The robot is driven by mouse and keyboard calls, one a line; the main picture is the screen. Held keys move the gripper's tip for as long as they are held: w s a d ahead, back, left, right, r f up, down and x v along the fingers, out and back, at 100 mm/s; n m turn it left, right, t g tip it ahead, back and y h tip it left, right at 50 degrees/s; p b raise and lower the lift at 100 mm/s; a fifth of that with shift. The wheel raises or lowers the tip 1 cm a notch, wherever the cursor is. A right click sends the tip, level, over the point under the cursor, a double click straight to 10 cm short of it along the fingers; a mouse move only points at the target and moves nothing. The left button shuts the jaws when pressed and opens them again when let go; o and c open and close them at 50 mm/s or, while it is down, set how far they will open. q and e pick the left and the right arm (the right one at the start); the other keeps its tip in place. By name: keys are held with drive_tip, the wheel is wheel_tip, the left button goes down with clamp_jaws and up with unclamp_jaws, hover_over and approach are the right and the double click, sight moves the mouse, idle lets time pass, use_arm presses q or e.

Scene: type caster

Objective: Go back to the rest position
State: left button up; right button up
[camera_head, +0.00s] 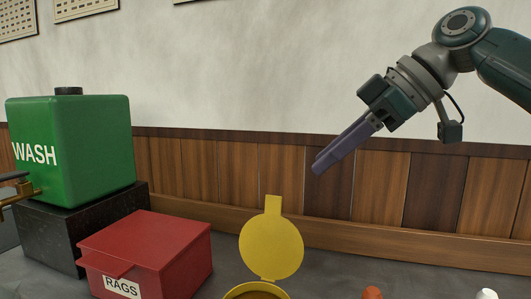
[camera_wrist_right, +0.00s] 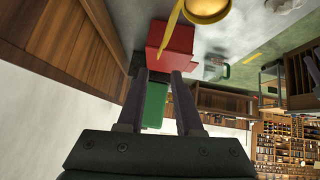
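My right gripper (camera_head: 318,165) is raised in the upper right of the head view, in front of the wall. Its purple-grey fingers point down and to the left. In the right wrist view the two fingers (camera_wrist_right: 159,74) stand apart with nothing held between them. The gripper is clear of the yellow container and the red box below it. My left gripper is not in view.
A green WASH tank (camera_head: 75,150) stands on a black block (camera_head: 45,235) at left. A red RAGS box (camera_head: 160,250) and a yellow container with its round lid (camera_head: 271,247) raised are in front. Orange (camera_head: 372,293) and white (camera_head: 487,294) tops show at the bottom edge.

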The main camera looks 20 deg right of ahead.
drive_tip(key=s+a+f+m+g+h+p, duration=0.25)
drive_tip(key=s+a+f+p, duration=0.2)
drive_tip(key=s+f, duration=0.8)
drive_tip(key=s+d+m+h+p, duration=0.2)
drive_tip(key=s+m+h+p, duration=0.4)
drive_tip(key=s, duration=1.2)
wheel_tip(320, 180, up, 38)
drive_tip(key=m+y+p, duration=0.1)
drive_tip(key=y+p, duration=0.1)
drive_tip(key=p, duration=3.4)
drive_tip(key=shift+r, duration=0.25)
drive_tip(key=shift+s+a, duration=0.1)
